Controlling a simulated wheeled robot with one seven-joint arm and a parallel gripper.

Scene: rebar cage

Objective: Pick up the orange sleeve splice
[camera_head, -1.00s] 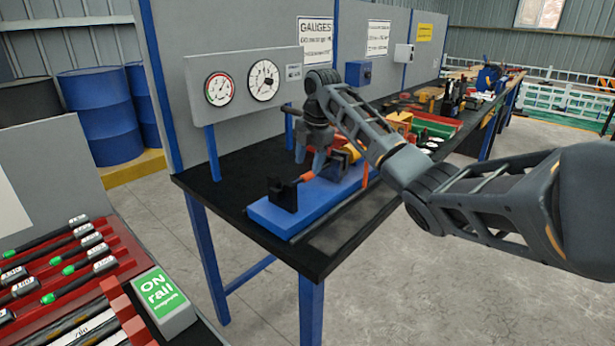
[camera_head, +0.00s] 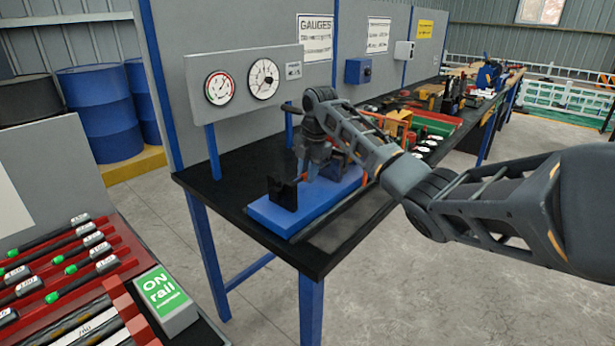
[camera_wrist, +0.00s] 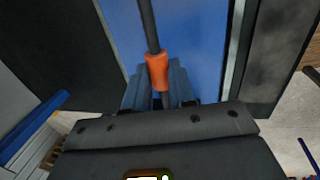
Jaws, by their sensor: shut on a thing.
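The orange sleeve splice (camera_wrist: 158,72) shows in the wrist view between my fingers, with a dark bar (camera_wrist: 148,25) running from its far end. My gripper (camera_wrist: 160,92) is shut on the sleeve. In the head view my gripper (camera_head: 306,172) points down over a blue base plate (camera_head: 275,214) on the black bench, and only a small bit of orange shows beside the fingers. A black upright bracket (camera_head: 283,192) stands on the plate just left of my fingers. The near end of the sleeve is hidden by my gripper in the wrist view.
A gauge panel (camera_head: 243,80) on blue posts stands behind the plate. The black bench (camera_head: 225,202) is clear to the left. Tools and coloured trays crowd the bench behind my arm. A red rack (camera_head: 42,292) of bars is at lower left.

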